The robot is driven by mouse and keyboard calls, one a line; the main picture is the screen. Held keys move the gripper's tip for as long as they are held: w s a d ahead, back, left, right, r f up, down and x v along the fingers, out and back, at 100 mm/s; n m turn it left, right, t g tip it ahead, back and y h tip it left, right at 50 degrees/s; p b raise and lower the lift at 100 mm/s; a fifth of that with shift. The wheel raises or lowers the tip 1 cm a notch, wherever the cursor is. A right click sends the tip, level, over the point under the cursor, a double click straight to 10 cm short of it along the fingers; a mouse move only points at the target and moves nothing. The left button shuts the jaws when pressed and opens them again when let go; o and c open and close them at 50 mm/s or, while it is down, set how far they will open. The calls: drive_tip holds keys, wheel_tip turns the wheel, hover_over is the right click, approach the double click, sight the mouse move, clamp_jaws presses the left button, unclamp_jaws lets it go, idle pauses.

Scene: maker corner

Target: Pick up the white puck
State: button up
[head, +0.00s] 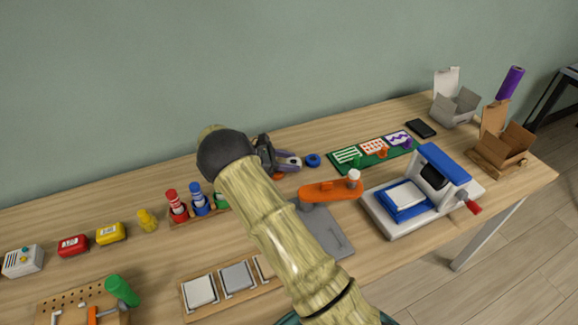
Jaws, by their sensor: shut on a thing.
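My gripper (264,154) is dark and sits over the back of the table, partly hidden by my own arm. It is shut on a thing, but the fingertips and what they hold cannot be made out. I cannot pick out a white puck with certainty. A grey-purple object (289,161) and a blue ring (313,160) lie just right of my gripper.
A blue and white press (427,190) with a red handle stands at right. Red and blue bottles (186,203) stand in a rack at left. A green board (373,152) lies behind, and open cardboard boxes (500,150) are at far right. My arm hides the table's middle.

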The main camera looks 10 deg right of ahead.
sight(288, 162)
wheel_tip(288, 162, up, 8)
drive_tip(key=shift+f, duration=0.1)
drive_tip(key=shift+w, duration=0.1)
idle(0.6)
